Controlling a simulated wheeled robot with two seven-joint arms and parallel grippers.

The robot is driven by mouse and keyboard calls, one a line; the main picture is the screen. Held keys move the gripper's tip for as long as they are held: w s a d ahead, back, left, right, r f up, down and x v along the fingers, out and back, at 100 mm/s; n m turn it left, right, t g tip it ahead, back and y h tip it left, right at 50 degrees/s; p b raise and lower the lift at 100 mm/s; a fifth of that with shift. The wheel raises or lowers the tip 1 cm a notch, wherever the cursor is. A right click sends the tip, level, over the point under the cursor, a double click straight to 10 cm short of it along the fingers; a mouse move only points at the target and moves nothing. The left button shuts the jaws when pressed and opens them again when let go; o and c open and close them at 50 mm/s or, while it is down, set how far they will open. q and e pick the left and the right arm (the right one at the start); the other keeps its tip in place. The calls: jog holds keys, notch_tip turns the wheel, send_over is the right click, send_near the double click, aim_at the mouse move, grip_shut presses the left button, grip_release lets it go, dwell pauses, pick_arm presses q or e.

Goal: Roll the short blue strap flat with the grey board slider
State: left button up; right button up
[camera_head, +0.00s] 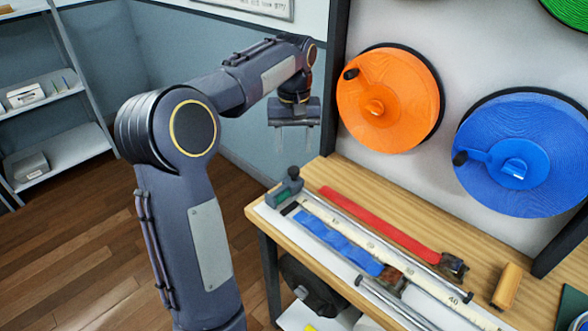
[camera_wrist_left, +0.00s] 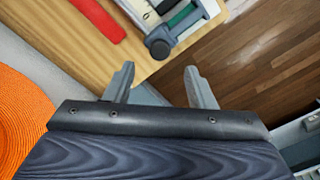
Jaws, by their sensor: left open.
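The short blue strap (camera_head: 338,243) lies lengthwise on the measuring board (camera_head: 440,297), and its surface looks wavy. The grey board slider (camera_head: 286,187), with a green part, sits at the board's far left end, beyond the strap. It also shows at the top of the left wrist view (camera_wrist_left: 185,27), with a dark round knob. My left gripper (camera_head: 295,142) hangs fingers down above and behind the slider, apart from it. In the left wrist view its two fingers (camera_wrist_left: 159,70) are spread with nothing between them. My right gripper is not in view.
A red strap (camera_head: 380,222) with a dark buckle lies beside the board on the wooden bench (camera_head: 477,252). A wooden block (camera_head: 507,286) stands to the right. Orange (camera_head: 395,85) and blue (camera_head: 535,135) reels hang on the wall. Open floor lies left of the bench.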

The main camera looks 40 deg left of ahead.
aim_at(294, 169)
pick_arm(q)
notch_tip(294, 169, down, 7)
jog(key=shift+a+f+b, duration=0.1)
jog(key=shift+f+b, duration=0.05)
jog(key=shift+b, duration=0.3)
grip_shut()
